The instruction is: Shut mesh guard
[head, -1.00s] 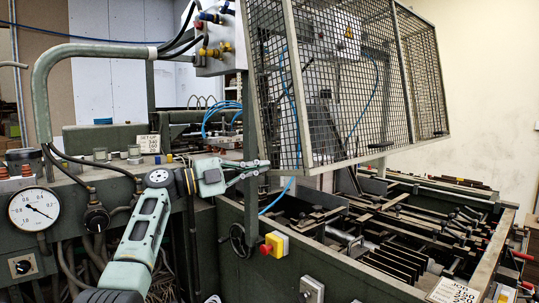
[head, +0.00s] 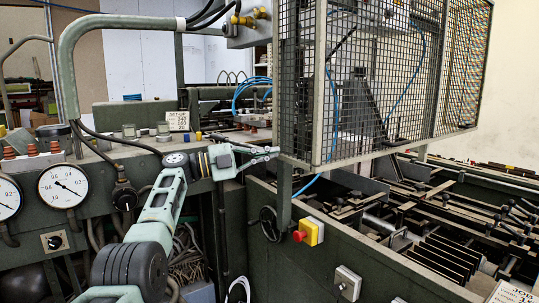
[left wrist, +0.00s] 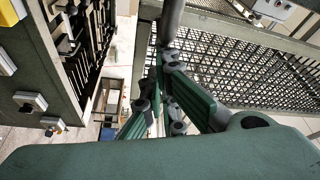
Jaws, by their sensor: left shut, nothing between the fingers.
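The mesh guard (head: 385,85) is a grey-framed wire cage in the upper right of the head view. It hangs above the feeder bed (head: 345,225), with a gap between its lower edge and the bed. My left gripper (head: 272,153) is shut and empty, its tips at the guard's lower left corner by the upright post (head: 284,190). In the left wrist view, the fingers (left wrist: 168,58) are closed beside a grey bar (left wrist: 172,20), with the mesh (left wrist: 245,70) to the right. Whether the tips touch the frame I cannot tell. My right gripper is out of view.
A red and yellow stop button (head: 309,231) and a grey switch box (head: 347,283) stick out from the bed's side. A pressure gauge (head: 63,186) and a bent pipe (head: 68,75) stand at the left. A blue hose (head: 306,186) runs below the guard.

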